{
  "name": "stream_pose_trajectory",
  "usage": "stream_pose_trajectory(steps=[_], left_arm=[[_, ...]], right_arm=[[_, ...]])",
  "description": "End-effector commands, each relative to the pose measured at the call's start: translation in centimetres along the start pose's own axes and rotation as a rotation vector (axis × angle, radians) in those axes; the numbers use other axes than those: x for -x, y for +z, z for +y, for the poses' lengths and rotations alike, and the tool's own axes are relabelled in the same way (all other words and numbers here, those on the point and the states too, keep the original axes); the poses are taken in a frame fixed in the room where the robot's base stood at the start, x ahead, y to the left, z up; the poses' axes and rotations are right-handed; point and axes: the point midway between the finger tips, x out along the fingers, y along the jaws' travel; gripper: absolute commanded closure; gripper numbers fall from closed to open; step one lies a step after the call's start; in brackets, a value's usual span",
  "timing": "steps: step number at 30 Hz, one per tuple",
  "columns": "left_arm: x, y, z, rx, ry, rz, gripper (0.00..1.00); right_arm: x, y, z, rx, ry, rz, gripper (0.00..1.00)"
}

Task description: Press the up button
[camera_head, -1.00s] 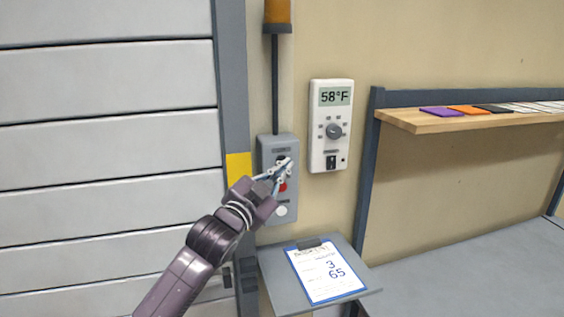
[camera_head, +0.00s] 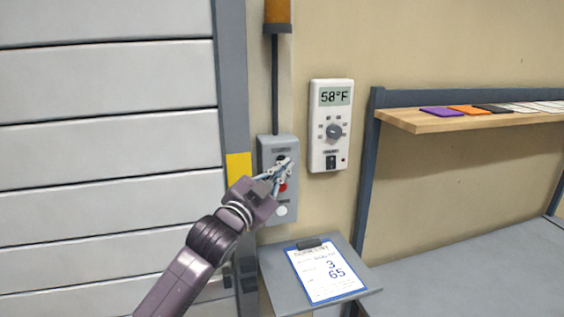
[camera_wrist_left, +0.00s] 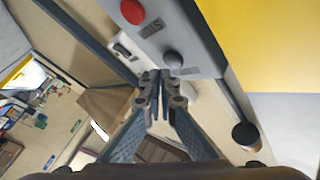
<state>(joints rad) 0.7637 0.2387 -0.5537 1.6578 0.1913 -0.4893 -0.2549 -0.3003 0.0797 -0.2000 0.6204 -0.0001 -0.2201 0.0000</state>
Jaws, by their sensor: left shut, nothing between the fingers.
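The grey control box (camera_head: 291,146) is fixed to the wall beside the shutter door. It carries a dark upper button (camera_head: 281,158), a red button (camera_head: 283,187) in the middle and a white button (camera_head: 281,210) at the bottom. My left gripper (camera_head: 285,164) is shut and empty, its fingertips in front of the upper button and partly covering it. In the left wrist view, which looks upside down, the shut fingertips (camera_wrist_left: 164,75) are at a rounded grey button (camera_wrist_left: 172,60) beyond the red one (camera_wrist_left: 132,11). I cannot tell whether they touch. My right gripper is not in view.
A white thermostat (camera_head: 344,121) reading 58°F hangs right of the box. Below is a small grey shelf (camera_head: 356,268) with a clipboard (camera_head: 327,277). A wooden shelf (camera_head: 420,122) with coloured cards is at the right. The ribbed shutter (camera_head: 100,150) fills the left.

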Motion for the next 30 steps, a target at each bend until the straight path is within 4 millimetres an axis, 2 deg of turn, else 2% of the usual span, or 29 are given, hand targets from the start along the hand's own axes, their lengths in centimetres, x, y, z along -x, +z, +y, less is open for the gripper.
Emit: stream_pose_trajectory(steps=[30], left_arm=[[-0.83, 0.58, -0.64, 0.0, 0.0, -0.001, 1.0]], right_arm=[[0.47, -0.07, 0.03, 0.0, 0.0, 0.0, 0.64]])
